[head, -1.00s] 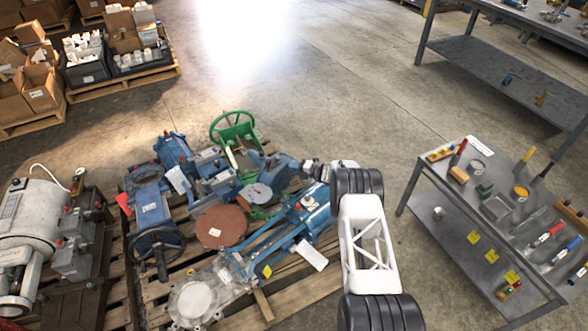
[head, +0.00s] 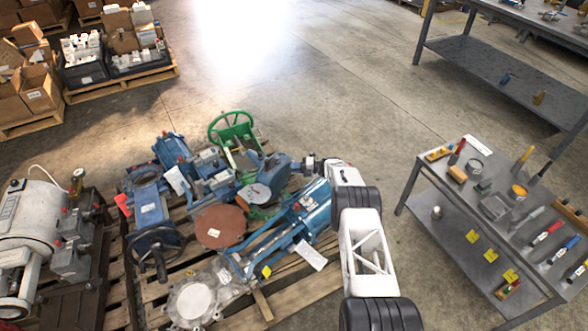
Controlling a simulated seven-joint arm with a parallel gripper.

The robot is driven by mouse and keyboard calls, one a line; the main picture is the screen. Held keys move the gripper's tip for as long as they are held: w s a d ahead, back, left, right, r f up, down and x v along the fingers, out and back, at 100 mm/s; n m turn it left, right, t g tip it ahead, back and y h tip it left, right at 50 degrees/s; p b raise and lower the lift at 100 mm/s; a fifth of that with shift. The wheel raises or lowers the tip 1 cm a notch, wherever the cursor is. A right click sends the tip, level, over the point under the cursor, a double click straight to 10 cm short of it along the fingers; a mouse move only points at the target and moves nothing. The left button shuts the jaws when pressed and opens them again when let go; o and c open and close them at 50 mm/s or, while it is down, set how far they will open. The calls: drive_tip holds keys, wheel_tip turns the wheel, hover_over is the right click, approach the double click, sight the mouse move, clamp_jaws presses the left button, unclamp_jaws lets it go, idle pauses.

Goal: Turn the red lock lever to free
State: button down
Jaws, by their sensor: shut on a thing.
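My gripper (head: 303,167) is at the right end of the blue motor-like unit (head: 268,172) on the pallet of machine parts. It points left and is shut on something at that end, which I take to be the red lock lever. The lever's red shows nowhere around the jaws; it is hidden or too small to make out, so its angle cannot be told. My white and black arm reaches up to this place from the lower right.
A green handwheel (head: 231,128) stands just behind. A blue cylinder (head: 318,201) on a frame lies below my gripper. A brown disc (head: 220,226) and a blue handwheel (head: 155,246) are farther left. A grey tool table (head: 450,208) stands right; bare floor lies between.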

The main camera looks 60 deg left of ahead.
drive_tip(key=shift+w+n+h, duration=0.15)
drive_tip(key=shift+n+h, duration=0.45)
drive_tip(key=shift+h, duration=0.1)
drive_tip(key=shift+w+g+h, duration=0.1)
drive_tip(key=shift+g+h, duration=0.2)
drive_tip(key=c, duration=1.2)
unclamp_jaws()
drive_tip(key=shift+w+d, duration=0.1)
drive_tip(key=shift+v, duration=3.8)
drive_tip(key=shift+o, duration=0.2)
